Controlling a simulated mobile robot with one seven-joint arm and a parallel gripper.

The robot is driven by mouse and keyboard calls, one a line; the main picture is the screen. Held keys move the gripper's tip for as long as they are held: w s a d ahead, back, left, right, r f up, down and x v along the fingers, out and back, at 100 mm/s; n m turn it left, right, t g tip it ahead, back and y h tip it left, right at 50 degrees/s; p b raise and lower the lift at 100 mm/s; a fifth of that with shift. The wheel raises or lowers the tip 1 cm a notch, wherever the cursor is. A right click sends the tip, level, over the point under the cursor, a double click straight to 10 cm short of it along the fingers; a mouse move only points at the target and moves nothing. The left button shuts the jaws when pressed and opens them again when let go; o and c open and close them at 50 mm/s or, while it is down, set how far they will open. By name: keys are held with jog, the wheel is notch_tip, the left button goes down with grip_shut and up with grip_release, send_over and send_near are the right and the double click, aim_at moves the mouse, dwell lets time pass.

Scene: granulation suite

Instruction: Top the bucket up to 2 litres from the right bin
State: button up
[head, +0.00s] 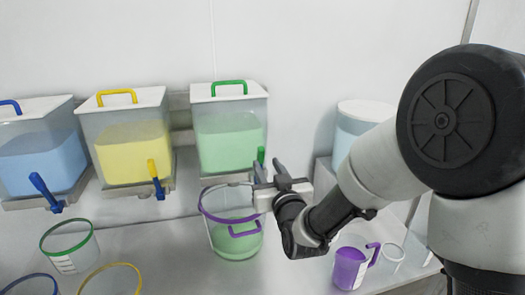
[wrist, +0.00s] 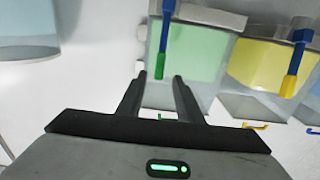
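The right bin (head: 228,140) holds pale green material and has a white lid with a green handle. Its tap lever (head: 261,156) is green and points up in the head view. The wrist view, which is upside down, shows the lever (wrist: 160,66) with a blue part behind its green end. A clear bucket (head: 236,244) with a purple rim and some green material stands below this bin. My gripper (head: 268,174) is open and close to the lever. The lever appears in line between the fingertips (wrist: 160,79); I cannot tell whether they surround it.
A yellow bin (head: 131,150) and a blue bin (head: 43,160) are to the left. Green-rimmed (head: 68,246), yellow-rimmed (head: 112,267) and blue-rimmed (head: 28,277) containers stand at lower left. A purple jug (head: 348,268) is at right, near a white-lidded drum (head: 366,112).

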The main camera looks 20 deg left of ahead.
aim_at(262, 156)
jog(key=p+x, duration=0.1)
jog(key=x, duration=0.7)
jog(key=shift+w, duration=0.1)
jog(key=shift+c, duration=0.2)
grip_shut()
